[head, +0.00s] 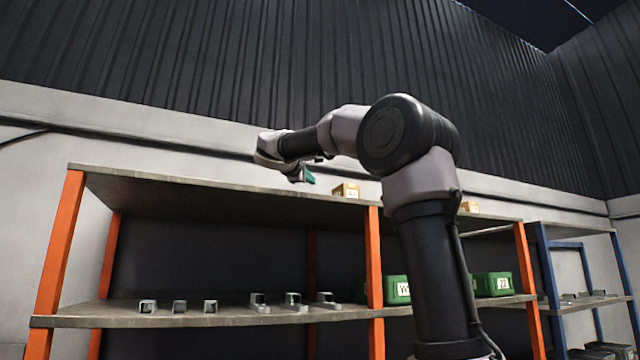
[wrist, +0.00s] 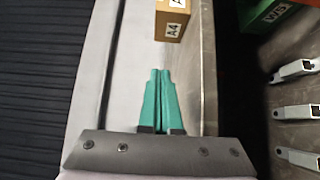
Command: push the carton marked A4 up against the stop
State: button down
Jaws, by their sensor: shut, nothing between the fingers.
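The carton marked A4 (wrist: 172,22) is a small tan box with white labels, at the top of the wrist view, partly cut off by the frame. In the head view a tan carton (head: 346,190), which appears to be the same one, stands on the upper shelf board, just right of my gripper. My gripper (wrist: 160,72) has green fingers, shut together and empty, pointing at the carton with a gap between. In the head view my gripper (head: 308,177) is small and partly hidden by its own wrist. I cannot make out the stop in either view.
The upper shelf board (head: 180,193) is bare left of the carton. Another tan carton (head: 469,206) stands farther right, beyond my arm. The lower shelf (head: 100,316) holds several metal brackets (head: 293,301) and green bins (head: 397,290). An orange post (head: 374,270) stands below the carton.

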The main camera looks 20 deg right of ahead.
aim_at(335, 191)
jog(key=x, duration=0.9)
jog(key=d, duration=0.2)
jog(key=shift+s+d, duration=0.1)
jog(key=shift+d, duration=0.85)
jog(key=d, duration=1.4)
jog(key=shift+w+d, duration=0.3)
